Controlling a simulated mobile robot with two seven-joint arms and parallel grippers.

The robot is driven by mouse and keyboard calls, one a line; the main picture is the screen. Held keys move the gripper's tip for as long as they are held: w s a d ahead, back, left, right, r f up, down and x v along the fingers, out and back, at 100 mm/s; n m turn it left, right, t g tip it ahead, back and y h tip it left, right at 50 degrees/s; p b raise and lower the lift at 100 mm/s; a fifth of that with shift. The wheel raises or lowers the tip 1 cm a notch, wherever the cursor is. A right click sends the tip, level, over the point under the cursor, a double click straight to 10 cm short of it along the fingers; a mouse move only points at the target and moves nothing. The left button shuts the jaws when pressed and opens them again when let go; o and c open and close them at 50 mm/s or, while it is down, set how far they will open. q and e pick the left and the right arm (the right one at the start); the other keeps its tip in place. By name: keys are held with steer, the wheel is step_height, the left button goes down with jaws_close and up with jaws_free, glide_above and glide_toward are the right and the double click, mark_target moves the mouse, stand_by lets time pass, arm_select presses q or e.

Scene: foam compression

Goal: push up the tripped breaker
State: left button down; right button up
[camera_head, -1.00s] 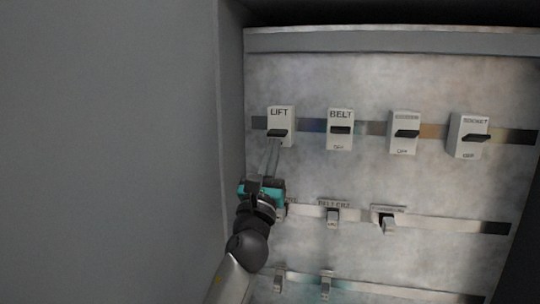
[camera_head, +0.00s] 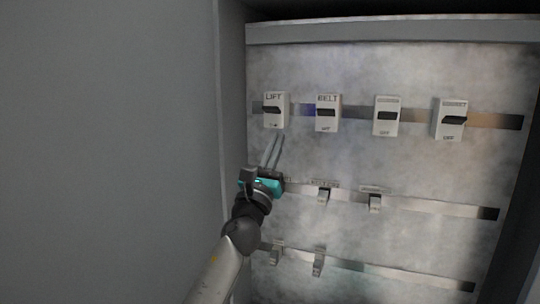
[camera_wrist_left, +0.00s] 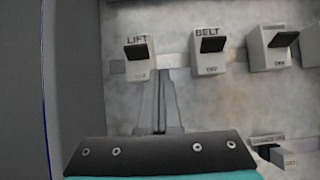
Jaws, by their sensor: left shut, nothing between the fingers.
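The LIFT breaker (camera_head: 276,122) is a pale box with a dark lever, at the left end of the top row. Its lever sits about mid-height, much like the BELT breaker's (camera_head: 327,127). The LIFT breaker also shows in the left wrist view (camera_wrist_left: 139,69). My left gripper (camera_head: 277,137) is shut and empty, its two slim fingers pointing up just below the LIFT box. In the left wrist view the fingertips (camera_wrist_left: 161,72) lie beside the lower right of that box; whether they touch it I cannot tell. My right gripper is out of view.
Two more breakers, one with a blurred label (camera_head: 387,128) and SOCKET (camera_head: 449,134), stand to the right in the top row. Smaller breakers (camera_head: 323,197) sit on lower rails. A grey cabinet wall (camera_head: 232,110) is close on the left. Bare panel lies between the rows.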

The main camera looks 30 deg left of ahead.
arm_select(q)
steer(key=s+d+r+p, duration=0.1)
steer(key=s+r+p, duration=0.2)
steer(key=s, duration=0.5)
steer(key=shift+s+d+p, duration=0.35)
steer(key=shift+s+p, duration=0.05)
steer(key=shift+p, duration=0.4)
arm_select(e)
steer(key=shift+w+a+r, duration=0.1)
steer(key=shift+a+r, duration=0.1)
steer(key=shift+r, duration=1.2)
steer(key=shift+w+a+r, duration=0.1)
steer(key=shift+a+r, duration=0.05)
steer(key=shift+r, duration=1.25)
arm_select(q)
steer(key=shift+f, duration=0.1)
